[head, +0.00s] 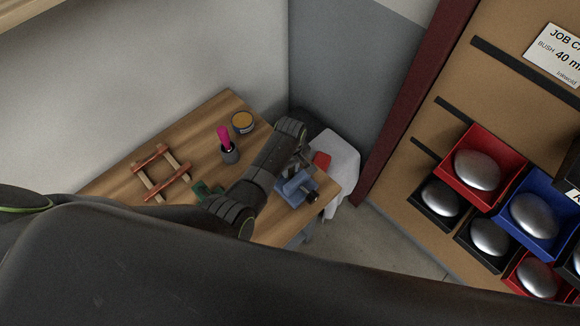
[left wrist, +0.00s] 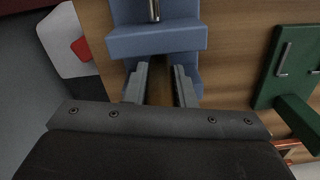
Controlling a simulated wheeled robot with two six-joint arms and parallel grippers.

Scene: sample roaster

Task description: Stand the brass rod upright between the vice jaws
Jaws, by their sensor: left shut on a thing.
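The blue vice (head: 297,188) stands near the right end of the wooden bench. It fills the top middle of the left wrist view (left wrist: 158,42), with a short metal bar (left wrist: 154,10) on it. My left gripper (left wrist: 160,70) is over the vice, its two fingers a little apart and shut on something. A brownish strip shows between the fingers; I cannot clearly tell rod from bench wood there, and the brass rod is not distinctly visible. In the head view my left arm hides part of the vice and the fingertips. My right gripper is not in view.
A wooden frame (head: 160,172), a dark cup with a pink thing (head: 229,153) and a tin (head: 242,122) stand on the bench. A white cloth-like thing with red (head: 342,165) is beyond the vice.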

